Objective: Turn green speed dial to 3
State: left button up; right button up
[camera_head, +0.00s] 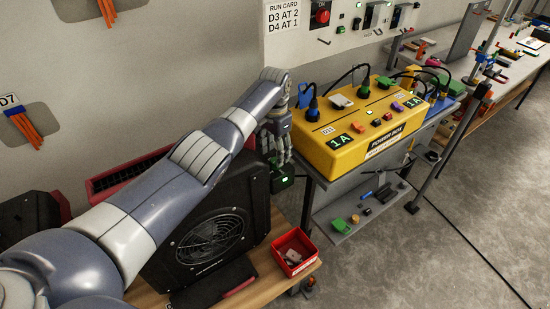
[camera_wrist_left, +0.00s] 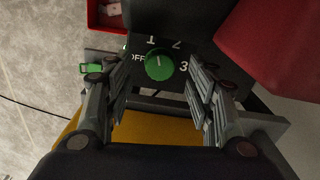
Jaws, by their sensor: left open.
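The green speed dial (camera_wrist_left: 159,66) is on a dark panel in the left wrist view, with OFF, 1, 2 and 3 printed around it. Its white mark points roughly up, between 1 and 2; the exact setting is hard to read. My left gripper (camera_wrist_left: 160,82) is open, its fingers on either side of the dial in that view, with no visible contact. In the head view, my left gripper (camera_head: 283,155) is at the upper right of the black fan unit (camera_head: 213,236); the dial cannot be made out there. My right gripper is not in view.
A yellow power box (camera_head: 345,155) stands close to the right of the gripper, with plugs and cables on top. A red bin (camera_head: 294,252) sits on the wooden bench in front. A small dark box with a green light (camera_head: 284,179) is just below the gripper.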

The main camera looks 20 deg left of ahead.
aim_at(275, 161)
pick_arm(q)
notch_tip(275, 161, down, 3)
jog(key=shift+f+b, duration=0.15)
jog(key=shift+b, duration=0.15)
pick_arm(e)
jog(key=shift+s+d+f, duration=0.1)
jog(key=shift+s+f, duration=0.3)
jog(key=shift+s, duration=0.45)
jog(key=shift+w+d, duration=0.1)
pick_arm(q)
jog(key=shift+c, duration=0.8)
jog(key=c, duration=0.9)
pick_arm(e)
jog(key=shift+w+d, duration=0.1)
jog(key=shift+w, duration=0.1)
